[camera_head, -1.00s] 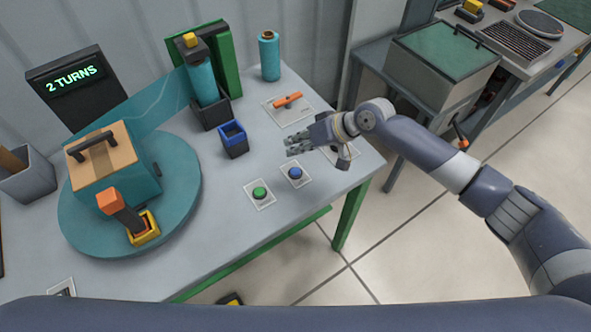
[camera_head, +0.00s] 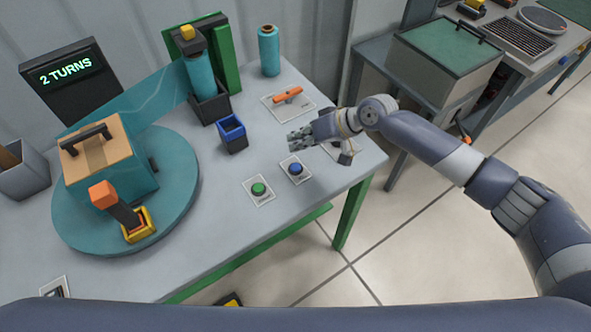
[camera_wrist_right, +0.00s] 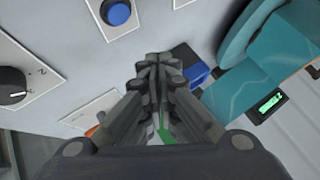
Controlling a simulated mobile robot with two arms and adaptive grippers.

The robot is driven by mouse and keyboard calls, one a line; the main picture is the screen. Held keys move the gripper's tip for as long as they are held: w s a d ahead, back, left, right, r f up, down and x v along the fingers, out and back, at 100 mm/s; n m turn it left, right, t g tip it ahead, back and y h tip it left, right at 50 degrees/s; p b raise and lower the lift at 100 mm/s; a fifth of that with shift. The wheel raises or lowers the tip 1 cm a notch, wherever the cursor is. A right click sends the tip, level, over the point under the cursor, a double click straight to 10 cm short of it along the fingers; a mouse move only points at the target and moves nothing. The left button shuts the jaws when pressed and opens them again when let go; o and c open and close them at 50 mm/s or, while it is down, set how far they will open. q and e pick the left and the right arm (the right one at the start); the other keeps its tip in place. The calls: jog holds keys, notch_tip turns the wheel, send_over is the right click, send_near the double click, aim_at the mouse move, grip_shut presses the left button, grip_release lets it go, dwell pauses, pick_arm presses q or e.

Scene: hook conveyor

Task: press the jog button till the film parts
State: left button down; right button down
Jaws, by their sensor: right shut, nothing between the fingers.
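Teal film (camera_head: 150,105) stretches unbroken from the film roll (camera_head: 201,75) to the wrapped carton (camera_head: 135,178) on the round turntable (camera_head: 75,235). A blue button (camera_head: 296,168) and a green button (camera_head: 259,188) sit on white plates near the table's front right; their labels are too small to read, so I cannot tell which is the jog button. My right gripper (camera_head: 300,137) is shut and empty, above the table just behind the blue button, apart from it. The blue button also shows in the right wrist view (camera_wrist_right: 118,13), beside the fingers (camera_wrist_right: 158,62). My left gripper is out of view.
A display (camera_head: 65,75) reads "2 TURNS". A small blue-rimmed bin (camera_head: 233,135) stands left of my right gripper. An orange lever (camera_head: 288,95) and a spare teal roll (camera_head: 268,50) are behind it. An orange-topped post (camera_head: 115,205) stands by the carton.

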jog(key=b, duration=0.3)
send_over(297, 165)
notch_tip(297, 165, down, 5)
jog(key=shift+w+f, duration=0.1)
jog(key=shift+f, duration=0.05)
jog(key=shift+f+b, duration=0.25)
jog(key=shift+b, duration=0.1)
jog(key=shift+f, duration=0.15)
dwell(0.7)
jog(key=shift+f, duration=0.25)
